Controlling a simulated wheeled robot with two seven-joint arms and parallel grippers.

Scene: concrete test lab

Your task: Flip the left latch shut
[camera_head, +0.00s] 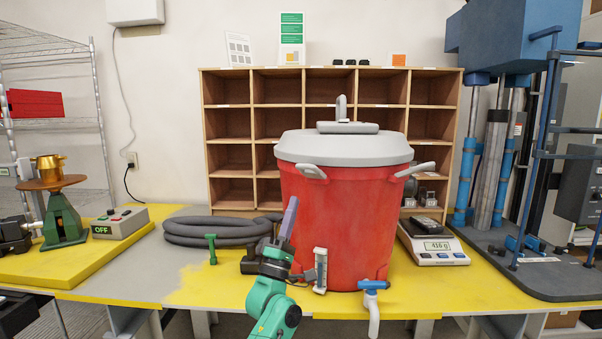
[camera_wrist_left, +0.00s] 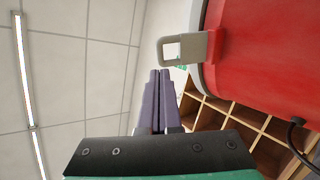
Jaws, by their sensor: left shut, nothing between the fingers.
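A large red drum (camera_head: 335,230) with a grey lid (camera_head: 343,147) stands on the table. The left latch (camera_head: 311,171) is a grey piece at the left of the lid's rim. In the left wrist view this latch (camera_wrist_left: 187,48) shows as a grey loop sticking out from the red wall. A second grey latch (camera_head: 415,169) sticks out at the right of the rim. My left gripper (camera_head: 293,201) points up, its purple fingers shut and empty, below and left of the left latch and apart from it. Its fingertips (camera_wrist_left: 160,73) show near the latch in the wrist view. My right gripper is not in view.
A blue tap (camera_head: 372,287) and a grey upright piece (camera_head: 320,270) are on the drum's front. A coiled grey hose (camera_head: 210,231) lies to the left, a scale (camera_head: 436,250) to the right. A wooden shelf (camera_head: 228,120) stands behind.

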